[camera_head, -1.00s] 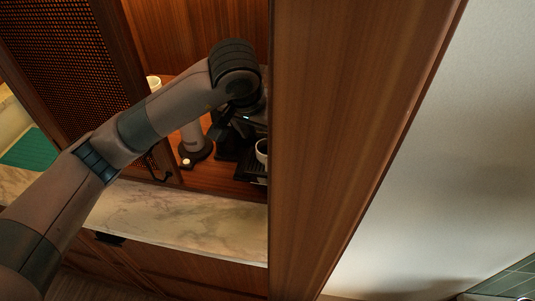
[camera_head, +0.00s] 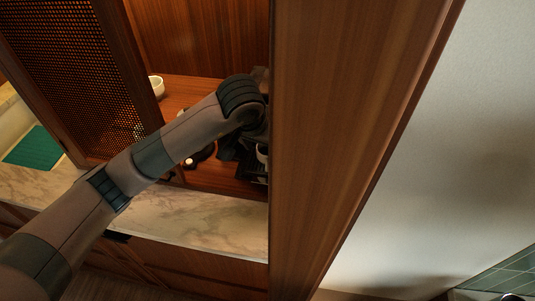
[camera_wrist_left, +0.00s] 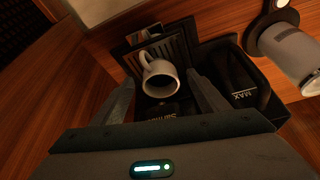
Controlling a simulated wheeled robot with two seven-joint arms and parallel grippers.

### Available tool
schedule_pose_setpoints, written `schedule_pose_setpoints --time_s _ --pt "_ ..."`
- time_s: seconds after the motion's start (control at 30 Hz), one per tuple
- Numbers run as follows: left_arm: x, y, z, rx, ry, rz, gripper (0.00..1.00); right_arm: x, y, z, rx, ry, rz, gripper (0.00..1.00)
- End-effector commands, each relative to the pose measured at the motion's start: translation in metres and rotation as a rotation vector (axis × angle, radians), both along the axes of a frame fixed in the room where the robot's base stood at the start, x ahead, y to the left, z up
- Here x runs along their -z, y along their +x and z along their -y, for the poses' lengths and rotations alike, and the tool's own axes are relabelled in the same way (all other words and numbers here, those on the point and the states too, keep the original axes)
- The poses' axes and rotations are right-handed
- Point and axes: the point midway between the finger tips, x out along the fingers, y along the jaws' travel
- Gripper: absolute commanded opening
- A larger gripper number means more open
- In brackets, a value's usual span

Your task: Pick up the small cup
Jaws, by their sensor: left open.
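A small white cup (camera_wrist_left: 162,80) with a handle stands on the dark slatted tray of a black coffee machine in the left wrist view. Its rim faces the camera. Only a sliver of the cup (camera_head: 262,154) shows in the head view, beside the wooden panel's edge. My left gripper (camera_wrist_left: 159,78) is open, with one finger on each side of the cup in the wrist picture. I cannot tell whether either finger touches it. My right gripper is not in view.
The black machine (camera_wrist_left: 240,78), marked MAX, is close to the right finger. A grey cylinder (camera_wrist_left: 292,52) lies at its right in the wrist view. A white container (camera_head: 157,86) stands deeper in the cabinet. A tall wooden panel (camera_head: 350,120) borders the niche; a marble counter (camera_head: 215,222) runs in front.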

Motion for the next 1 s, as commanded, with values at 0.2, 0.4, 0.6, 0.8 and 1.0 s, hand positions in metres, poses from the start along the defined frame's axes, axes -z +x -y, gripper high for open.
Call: schedule_pose_setpoints --time_s 0.2,0.4,0.6,0.8,1.0 --pt "-0.0003 0.0001 -0.0002 0.0 0.0 0.0 0.68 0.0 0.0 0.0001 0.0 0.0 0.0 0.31" --pt "-0.0004 0.0 -0.0002 0.0 0.0 0.0 0.2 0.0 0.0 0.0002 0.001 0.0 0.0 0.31" --pt "-0.0008 0.0002 -0.0001 0.0 0.0 0.001 0.2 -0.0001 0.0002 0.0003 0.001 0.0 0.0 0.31" --pt "-0.0007 0.0002 -0.0001 0.0 0.0 0.001 0.2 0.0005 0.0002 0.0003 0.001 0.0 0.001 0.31" --pt "-0.0007 0.0004 -0.0002 0.001 -0.001 0.002 0.2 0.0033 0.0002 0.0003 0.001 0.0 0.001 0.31"
